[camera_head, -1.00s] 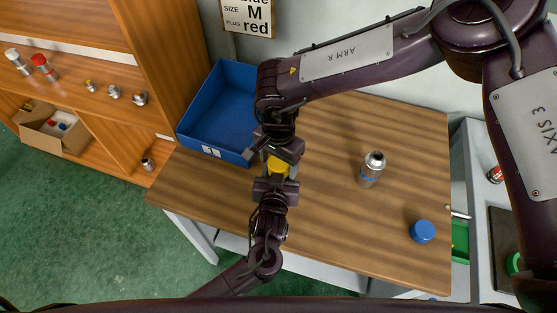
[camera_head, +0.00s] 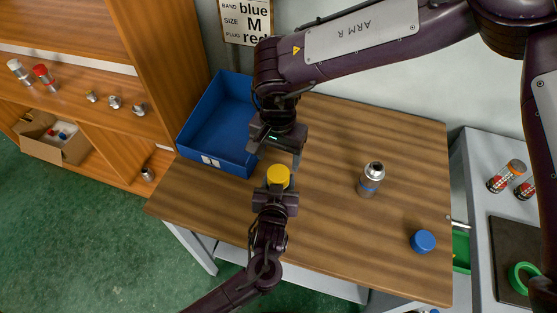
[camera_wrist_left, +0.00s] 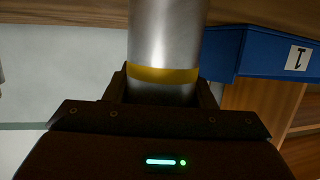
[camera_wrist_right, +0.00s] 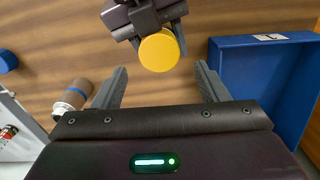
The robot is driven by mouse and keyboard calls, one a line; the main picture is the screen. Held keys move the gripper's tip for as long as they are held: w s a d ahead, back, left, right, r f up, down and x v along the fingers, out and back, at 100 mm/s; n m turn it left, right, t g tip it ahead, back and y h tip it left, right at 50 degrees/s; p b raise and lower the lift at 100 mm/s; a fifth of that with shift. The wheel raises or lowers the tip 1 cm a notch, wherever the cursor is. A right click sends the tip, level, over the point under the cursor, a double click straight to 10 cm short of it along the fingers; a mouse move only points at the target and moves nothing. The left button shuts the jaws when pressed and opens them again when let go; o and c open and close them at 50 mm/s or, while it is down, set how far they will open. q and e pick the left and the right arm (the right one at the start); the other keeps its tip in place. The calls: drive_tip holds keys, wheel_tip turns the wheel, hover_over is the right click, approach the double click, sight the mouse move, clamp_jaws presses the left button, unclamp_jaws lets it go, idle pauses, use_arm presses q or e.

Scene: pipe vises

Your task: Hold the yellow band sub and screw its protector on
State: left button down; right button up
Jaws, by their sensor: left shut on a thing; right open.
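My left gripper (camera_head: 276,191) is shut on the yellow band sub, a silver cylinder (camera_wrist_left: 165,40) with a yellow band (camera_wrist_left: 164,75) just above the jaws in the left wrist view. The yellow protector (camera_head: 278,176) caps the sub's end in the head view and hides the rest of it there. It also shows as a round yellow disc in the right wrist view (camera_wrist_right: 159,52). My right gripper (camera_head: 274,157) is open and empty, a little behind the protector and apart from it. How far the protector is screwed down cannot be seen.
A blue tray (camera_head: 197,147) stands at the table's back left. A blue-banded sub (camera_head: 371,181) stands upright on the table (camera_head: 335,225), with a blue protector (camera_head: 423,241) near the right edge. A sign (camera_head: 248,20) hangs behind. Shelves stand left.

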sight(279, 173)
drive_tip(key=shift+r+n, duration=0.5)
drive_tip(key=shift+r, duration=0.05)
drive_tip(key=shift+s+f, duration=0.1)
drive_tip(key=shift+f, duration=3.95)
drive_tip(key=c, duration=1)
drive_tip(key=m, duration=0.3)
drive_tip(key=shift+d, duration=0.1)
